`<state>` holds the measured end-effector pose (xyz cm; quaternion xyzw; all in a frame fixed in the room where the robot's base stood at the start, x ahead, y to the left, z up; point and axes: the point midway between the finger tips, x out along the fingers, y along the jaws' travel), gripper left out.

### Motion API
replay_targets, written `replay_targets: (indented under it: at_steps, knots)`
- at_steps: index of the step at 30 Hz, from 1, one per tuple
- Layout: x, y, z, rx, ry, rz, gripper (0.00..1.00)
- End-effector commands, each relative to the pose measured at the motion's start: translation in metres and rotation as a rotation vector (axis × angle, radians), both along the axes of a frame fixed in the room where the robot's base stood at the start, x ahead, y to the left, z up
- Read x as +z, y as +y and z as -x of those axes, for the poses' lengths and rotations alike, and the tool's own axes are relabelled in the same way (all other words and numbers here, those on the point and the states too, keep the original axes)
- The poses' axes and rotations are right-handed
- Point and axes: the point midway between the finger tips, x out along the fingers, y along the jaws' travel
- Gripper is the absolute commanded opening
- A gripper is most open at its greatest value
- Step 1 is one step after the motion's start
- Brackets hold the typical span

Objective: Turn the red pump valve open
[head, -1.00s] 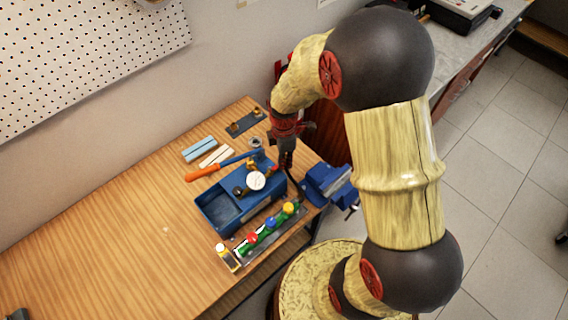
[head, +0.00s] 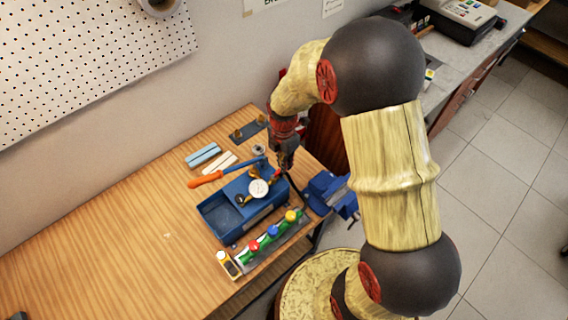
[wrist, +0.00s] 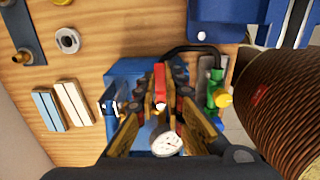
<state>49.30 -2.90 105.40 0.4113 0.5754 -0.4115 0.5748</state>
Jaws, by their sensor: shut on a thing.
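The blue test pump (head: 217,215) stands on the wooden bench with a white round gauge (head: 258,188) on top. The gauge also shows in the wrist view (wrist: 166,144). The red pump valve handle (wrist: 160,83) stands between the fingers of my gripper (wrist: 161,105) in the wrist view. My gripper (head: 283,168) is at the pump's right end in the head view, and its fingers are shut on the red handle. The fingers hide the sides of the handle and the valve body below it.
A manifold with red, blue and yellow caps (head: 272,231) lies along the pump's front. A blue vise (head: 325,190) is close on the right. The bench's left part is clear.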

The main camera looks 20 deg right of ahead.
Motion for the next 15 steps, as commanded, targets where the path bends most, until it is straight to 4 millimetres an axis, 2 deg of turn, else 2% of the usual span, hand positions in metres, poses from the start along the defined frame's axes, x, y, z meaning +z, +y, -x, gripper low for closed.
replay_targets:
  at_steps: [9,10,15]
  knots:
    - [0.0009,0.0001,-0.0015,0.002,-0.003,0.001,0.0]
    - [0.0009,0.0001,-0.0015,0.002,-0.003,0.001,0.12]
    - [0.0006,0.0001,-0.001,0.001,-0.002,0.0,0.22]
